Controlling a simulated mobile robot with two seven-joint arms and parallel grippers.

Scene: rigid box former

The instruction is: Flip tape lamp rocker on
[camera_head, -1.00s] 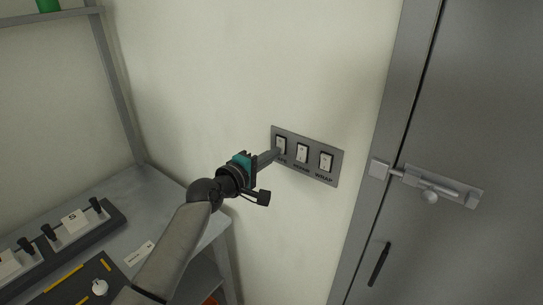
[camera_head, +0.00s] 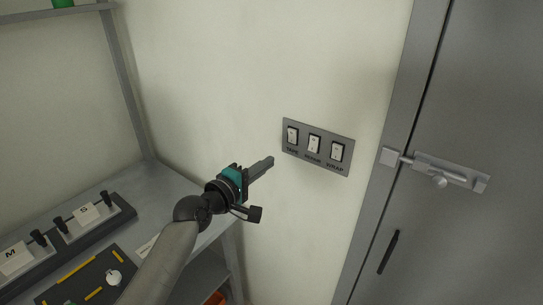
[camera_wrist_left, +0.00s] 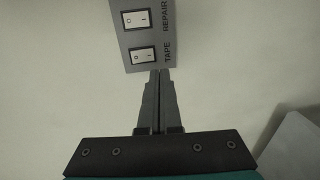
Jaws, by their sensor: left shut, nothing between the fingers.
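A grey switch plate (camera_head: 318,147) on the wall carries three white rockers in black frames, labelled TAPE, REPAIR and WRAP. The TAPE rocker (camera_head: 292,136) is the leftmost. In the left wrist view the shut fingertips (camera_wrist_left: 160,73) point just below the TAPE rocker. My right gripper is not in view.
A grey metal door (camera_head: 470,100) with a slide bolt (camera_head: 440,175) stands right of the plate. A metal shelf unit at left holds trays with blocks marked M (camera_head: 14,257) and S (camera_head: 87,213). The wall around the plate is bare.

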